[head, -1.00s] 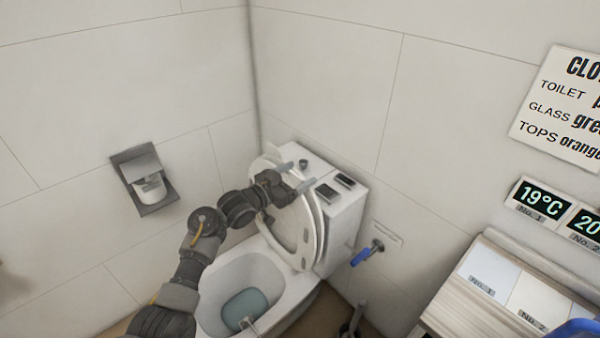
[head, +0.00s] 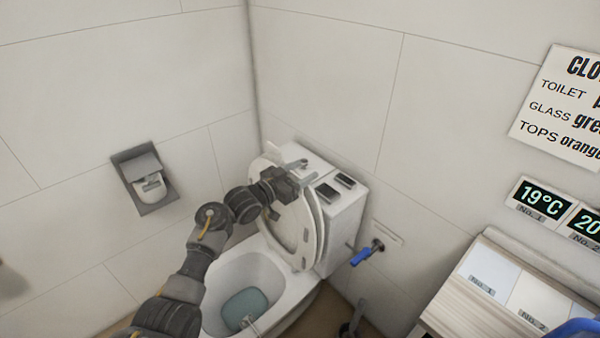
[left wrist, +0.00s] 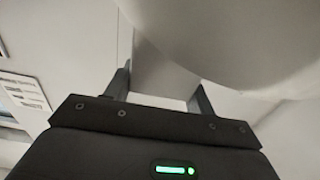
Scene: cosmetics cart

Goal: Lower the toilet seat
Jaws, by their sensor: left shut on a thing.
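The white toilet seat (head: 303,258) stands raised, leaning back against the lid and tank. Its ring opening faces the bowl. The toilet bowl (head: 221,281) is open below it. My left gripper (head: 299,174) is at the upper edge of the raised seat, shut on it; my own wrist hides part of that contact. In the left wrist view, the two fingers (left wrist: 160,85) stand apart with a pale surface between them. A large white curved surface (left wrist: 225,40) fills the top there. My right gripper is not in view.
The tank (head: 343,212) with dark buttons stands behind the seat. A paper holder (head: 146,182) is on the left wall. A blue-handled sprayer (head: 364,254) is to the tank's right. A cart (head: 500,285) stands at lower right. A dark object (head: 352,318) stands on the floor.

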